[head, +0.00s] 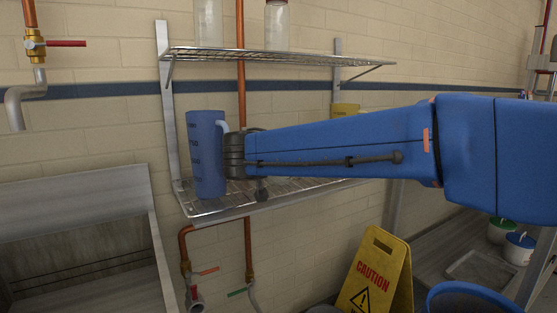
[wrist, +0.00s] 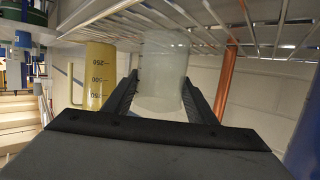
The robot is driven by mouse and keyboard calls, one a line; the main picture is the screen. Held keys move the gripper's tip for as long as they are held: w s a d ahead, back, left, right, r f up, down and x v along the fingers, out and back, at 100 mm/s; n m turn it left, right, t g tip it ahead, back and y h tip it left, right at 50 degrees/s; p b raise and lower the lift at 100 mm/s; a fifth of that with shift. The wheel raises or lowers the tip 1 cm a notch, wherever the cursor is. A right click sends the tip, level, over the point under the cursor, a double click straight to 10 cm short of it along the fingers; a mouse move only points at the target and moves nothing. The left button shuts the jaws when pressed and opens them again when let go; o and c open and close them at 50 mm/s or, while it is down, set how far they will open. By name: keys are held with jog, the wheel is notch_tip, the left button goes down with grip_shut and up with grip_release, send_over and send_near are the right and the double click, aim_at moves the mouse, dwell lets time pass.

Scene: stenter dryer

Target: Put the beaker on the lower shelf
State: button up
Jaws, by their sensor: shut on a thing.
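My gripper (wrist: 160,78) is shut on a pale translucent beaker (wrist: 163,62), with one dark finger on each side of it in the wrist view. That view appears upside down, so the wires at its top are the lower shelf. The beaker's base end is close to these wires; I cannot tell whether it touches them. In the head view the beaker and fingers are hidden behind my blue arm. The lower shelf (head: 218,205) is a wire rack on the wall, and the dark end of my wrist is in front of it.
A blue jug (head: 206,155) stands at the left of the lower shelf. A yellow jug (head: 345,110) stands farther right, and it shows in the wrist view (wrist: 99,75). The upper shelf (head: 270,55) holds two clear vessels. A copper pipe (head: 241,80) runs behind the shelves.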

jog(key=shift+f, duration=0.1)
jog(key=o, duration=1.1)
jog(key=shift+o, duration=0.2)
jog(key=shift+s+r, duration=0.2)
jog(key=v, duration=1.1)
jog(key=shift+s, duration=0.3)
